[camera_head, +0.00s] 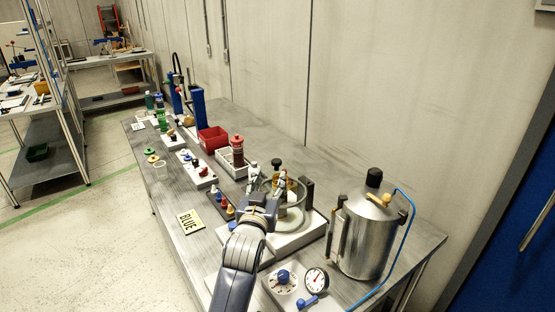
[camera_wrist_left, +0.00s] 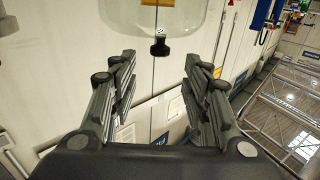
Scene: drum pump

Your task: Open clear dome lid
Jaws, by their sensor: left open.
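The clear dome lid (camera_head: 297,190) stands on a pale base (camera_head: 302,234) on the workbench, partly hidden behind my left gripper. In the left wrist view the clear dome (camera_wrist_left: 165,14) is at the top edge, with its small black knob (camera_wrist_left: 160,47) pointing down the picture. My left gripper (camera_head: 268,176) is beside the dome in the head view. In the wrist view its two fingers (camera_wrist_left: 158,75) are spread, with nothing between them. The knob appears in line with the gap, beyond the fingertips; I cannot tell the exact distance. My right gripper is not in view.
A metal tank (camera_head: 364,240) with a blue hose stands right of the dome. A gauge panel (camera_head: 298,283) is in front. The wall runs behind.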

